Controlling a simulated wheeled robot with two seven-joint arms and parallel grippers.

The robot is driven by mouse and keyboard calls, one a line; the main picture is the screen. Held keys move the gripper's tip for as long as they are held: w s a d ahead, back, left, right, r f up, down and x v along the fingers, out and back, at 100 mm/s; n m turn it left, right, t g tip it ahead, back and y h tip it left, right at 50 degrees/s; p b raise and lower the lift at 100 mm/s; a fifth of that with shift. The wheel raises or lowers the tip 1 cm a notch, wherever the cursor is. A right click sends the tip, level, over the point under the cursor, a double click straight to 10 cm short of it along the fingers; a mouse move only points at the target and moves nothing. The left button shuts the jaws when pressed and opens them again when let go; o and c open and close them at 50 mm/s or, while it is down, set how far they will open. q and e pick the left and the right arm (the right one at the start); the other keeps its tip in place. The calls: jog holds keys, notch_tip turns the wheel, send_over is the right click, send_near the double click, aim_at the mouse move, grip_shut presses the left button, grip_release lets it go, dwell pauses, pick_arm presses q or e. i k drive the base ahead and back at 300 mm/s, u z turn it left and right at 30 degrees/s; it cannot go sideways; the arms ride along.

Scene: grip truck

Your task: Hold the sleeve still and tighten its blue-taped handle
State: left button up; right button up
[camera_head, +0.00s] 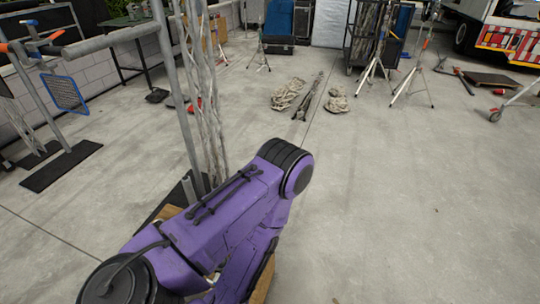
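I cannot pick out with certainty the sleeve or its blue-taped handle. A grey horizontal pipe (110,40) crosses the upper left and meets a tall upright pole (178,100). To its left, a stand (40,95) carries fittings with orange ends and some blue parts, too small to make out. My purple arm fills the lower middle and hides the foot of the upright pole. Neither of my grippers is in view.
A blue mesh frame (65,92) hangs by the left stand, above black base plates (60,167). A lattice truss (205,95) stands beside the pole.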

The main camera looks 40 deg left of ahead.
aim_at(214, 281)
jog(key=u, duration=0.05)
jog(key=i, duration=1.3)
jog(key=u, duration=4.15)
